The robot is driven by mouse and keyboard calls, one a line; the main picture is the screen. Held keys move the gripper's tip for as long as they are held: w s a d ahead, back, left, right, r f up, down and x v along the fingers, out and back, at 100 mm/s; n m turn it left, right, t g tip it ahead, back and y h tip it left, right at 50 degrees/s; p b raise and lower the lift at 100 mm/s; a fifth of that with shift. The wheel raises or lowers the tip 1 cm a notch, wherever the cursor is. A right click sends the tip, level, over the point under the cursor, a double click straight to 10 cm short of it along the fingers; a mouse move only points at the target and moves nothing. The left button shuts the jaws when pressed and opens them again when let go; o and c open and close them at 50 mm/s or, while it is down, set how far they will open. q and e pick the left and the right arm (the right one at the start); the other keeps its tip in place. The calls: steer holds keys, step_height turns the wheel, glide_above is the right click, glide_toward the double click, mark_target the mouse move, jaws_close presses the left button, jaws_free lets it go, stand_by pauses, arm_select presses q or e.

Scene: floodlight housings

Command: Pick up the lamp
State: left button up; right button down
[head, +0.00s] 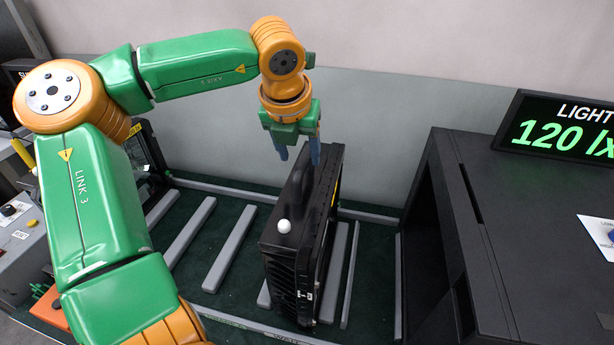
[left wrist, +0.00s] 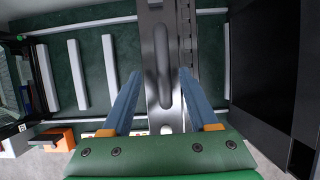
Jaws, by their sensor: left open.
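The lamp is a black floodlight housing (head: 283,248) standing upright on the slatted green floor of a rack. My left gripper (head: 298,157) is open and points down over the far part of the lamp's top. My right gripper is out of view.
Grey slats (head: 230,248) lie on the green floor, with free room left of the lamp. A dark cabinet (head: 540,215) with a "120 lx" display (head: 563,132) stands close on the right. Another black housing (head: 147,150) stands at the left. A pale wall is behind.

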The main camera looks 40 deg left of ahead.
arm_select(q)
steer(key=shift+w+a+f, duration=0.1)
steer(key=shift+w+f, duration=0.4)
steer(key=shift+w, duration=0.25)
steer(key=shift+s, duration=0.35)
steer(key=shift+w+f+b, duration=0.15)
steer(key=shift+w+b, duration=0.05)
steer(key=shift+b, duration=0.25)
steer(key=shift+s, duration=0.1)
steer(key=shift+c, duration=0.2)
jaws_close()
stand_by(0.5)
